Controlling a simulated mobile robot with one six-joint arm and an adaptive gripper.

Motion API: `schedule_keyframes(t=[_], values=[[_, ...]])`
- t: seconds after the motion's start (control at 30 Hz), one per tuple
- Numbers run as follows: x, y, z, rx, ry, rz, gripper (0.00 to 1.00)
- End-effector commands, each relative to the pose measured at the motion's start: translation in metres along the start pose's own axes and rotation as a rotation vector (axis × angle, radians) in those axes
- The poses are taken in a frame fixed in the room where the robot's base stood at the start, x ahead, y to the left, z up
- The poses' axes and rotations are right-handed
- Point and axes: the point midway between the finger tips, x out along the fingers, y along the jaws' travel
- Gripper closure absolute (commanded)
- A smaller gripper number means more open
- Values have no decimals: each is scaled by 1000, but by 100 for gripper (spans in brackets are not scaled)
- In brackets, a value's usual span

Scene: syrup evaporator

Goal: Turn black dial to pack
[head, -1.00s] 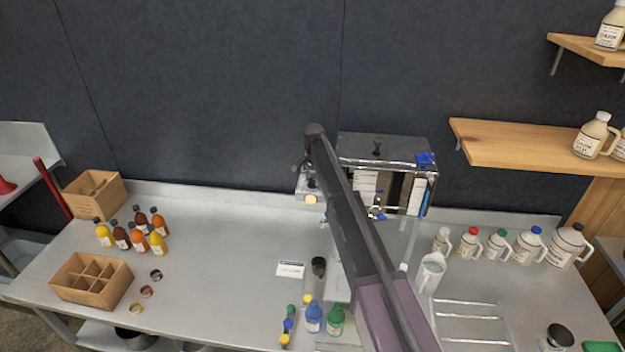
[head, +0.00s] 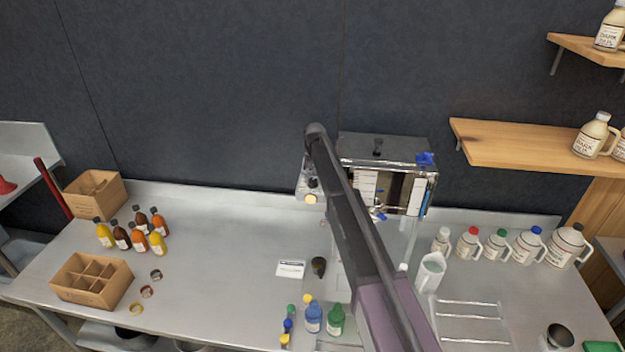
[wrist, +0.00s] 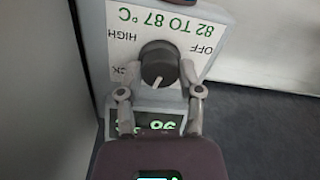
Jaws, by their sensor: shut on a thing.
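The black dial (wrist: 160,62) is on a pale control panel (wrist: 93,30) in the wrist view. The panel's lettering appears upside down: OFF to the right of the dial, HIGH to the upper left, and a partly hidden word ending in CK at the left. A small white pointer mark on the dial faces the bottom of the picture, towards my palm. My gripper (wrist: 160,70) has a finger on each side of the dial and is shut on it. In the head view, the control box (head: 311,198) shows beside my arm, with the dial too small or hidden to make out.
A green-lit display (wrist: 160,125) sits below the dial, between my fingers. The glass-fronted evaporator (head: 385,147) stands right of the control box. Bottles (head: 313,317), a pitcher (head: 430,273) and a wire rack (head: 468,318) are on the bench.

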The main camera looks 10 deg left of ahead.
Motion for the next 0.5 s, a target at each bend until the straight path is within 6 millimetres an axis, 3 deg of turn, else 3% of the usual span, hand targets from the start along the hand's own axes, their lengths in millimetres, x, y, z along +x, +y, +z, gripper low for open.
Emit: schedule_keyframes(t=[0.5], values=[[0,1,1,-210,-9,1,100]])
